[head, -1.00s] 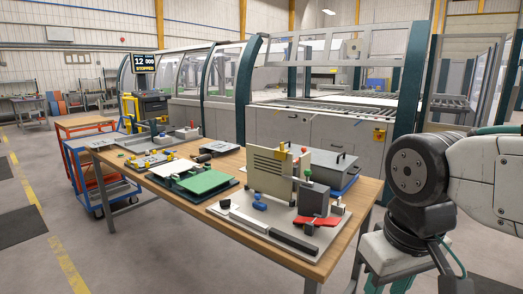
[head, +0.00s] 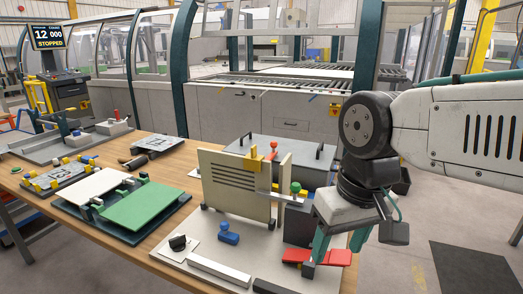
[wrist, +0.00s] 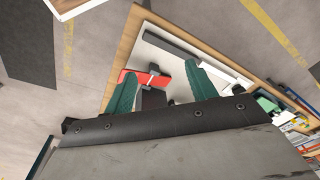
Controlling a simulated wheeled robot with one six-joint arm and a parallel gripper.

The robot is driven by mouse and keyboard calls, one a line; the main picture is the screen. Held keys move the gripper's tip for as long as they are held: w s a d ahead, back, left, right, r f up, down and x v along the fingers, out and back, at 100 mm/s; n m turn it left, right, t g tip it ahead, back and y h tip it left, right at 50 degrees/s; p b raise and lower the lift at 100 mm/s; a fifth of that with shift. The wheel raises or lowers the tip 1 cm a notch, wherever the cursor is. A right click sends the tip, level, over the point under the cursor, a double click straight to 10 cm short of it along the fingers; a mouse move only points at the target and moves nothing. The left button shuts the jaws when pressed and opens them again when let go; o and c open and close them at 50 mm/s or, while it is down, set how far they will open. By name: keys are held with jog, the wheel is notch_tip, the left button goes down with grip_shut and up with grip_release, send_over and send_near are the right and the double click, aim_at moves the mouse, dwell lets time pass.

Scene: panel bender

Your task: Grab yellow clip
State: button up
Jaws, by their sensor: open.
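The yellow clip (head: 253,159) sits on the top edge of an upright beige slotted panel (head: 228,192) in the head view. My gripper (head: 338,250) hangs to the right of the panel, above the right end of the bench, its two green fingers apart. It is well to the right of the clip and not touching it. In the wrist view my gripper (wrist: 160,72) shows its fingers spread, with a red part (wrist: 133,77) of the fixture below and between them. The yellow clip cannot be seen in the wrist view.
The panel stands on a pale fixture plate (head: 200,255) with a blue knob (head: 228,233), a green-topped post (head: 296,188) and a red clamp (head: 318,257). A grey lidded box (head: 300,150) stands behind. A green-plated fixture (head: 145,207) lies to the left.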

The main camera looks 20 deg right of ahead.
jog(key=w+a+m+y, duration=0.3)
jog(key=w+m, duration=0.2)
jog(key=m+t+y, duration=0.6)
jog(key=m+t, duration=0.3)
jog(key=m, duration=1.2)
send_near(255, 155)
jog(key=w+a, duration=0.2)
jog(key=w, duration=0.1)
jog(key=shift+g, duration=0.3)
jog(key=x, duration=0.4)
jog(key=f+x, duration=0.1)
jog(key=x, duration=0.2)
jog(key=shift+s+a, duration=0.1)
jog(key=shift+s, duration=0.05)
jog(key=c, duration=1)
